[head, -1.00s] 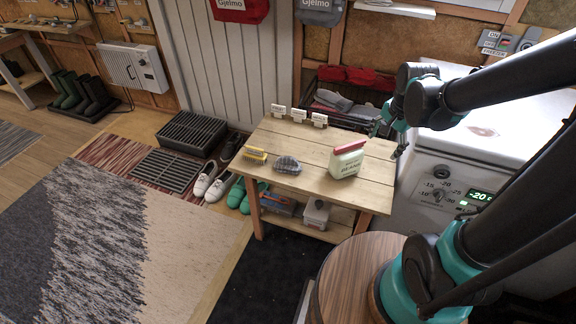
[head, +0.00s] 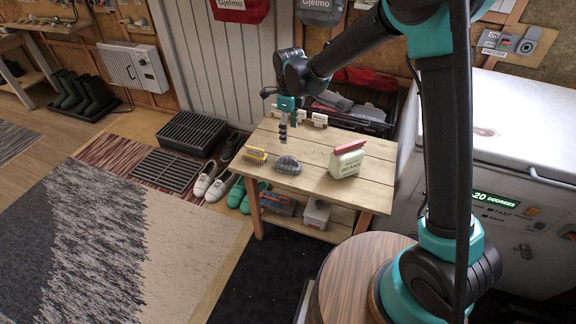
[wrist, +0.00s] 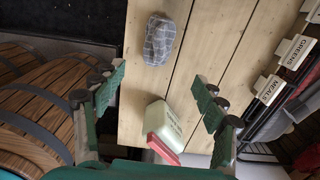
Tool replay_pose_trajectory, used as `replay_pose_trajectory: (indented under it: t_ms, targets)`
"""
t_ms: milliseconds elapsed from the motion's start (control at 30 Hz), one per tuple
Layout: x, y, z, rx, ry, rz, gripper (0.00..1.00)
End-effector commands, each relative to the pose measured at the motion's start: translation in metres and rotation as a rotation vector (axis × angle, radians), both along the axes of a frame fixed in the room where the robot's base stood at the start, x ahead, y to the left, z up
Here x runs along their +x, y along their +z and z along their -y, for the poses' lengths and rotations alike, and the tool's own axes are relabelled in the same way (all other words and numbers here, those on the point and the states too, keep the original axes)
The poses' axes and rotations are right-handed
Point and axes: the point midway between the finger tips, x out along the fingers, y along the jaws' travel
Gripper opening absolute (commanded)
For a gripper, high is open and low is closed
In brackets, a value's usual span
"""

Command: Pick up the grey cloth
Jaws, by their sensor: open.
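The grey cloth (head: 288,166) is a small crumpled checked bundle on the wooden table (head: 330,200), left of the bean container. In the wrist view the cloth (wrist: 159,39) lies beyond the fingertips, near the table's edge. My gripper (head: 287,132) points down above the back part of the table, behind and above the cloth, apart from it.
A pale green container with a red top (head: 347,160) stands right of the cloth. A white freezer (head: 500,130) stands to the right.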

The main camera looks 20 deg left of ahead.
Motion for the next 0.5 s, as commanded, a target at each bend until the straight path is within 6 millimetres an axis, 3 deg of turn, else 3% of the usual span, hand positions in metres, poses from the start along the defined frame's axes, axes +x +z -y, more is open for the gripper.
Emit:
replay_pose_trajectory:
  t_ms: [300, 500]
  targets:
    - [0.000, -0.064, 0.000, 0.001, 0.001, 0.000, 0.72]
    - [0.000, -0.091, 0.000, 0.001, 0.002, 0.001, 0.72]
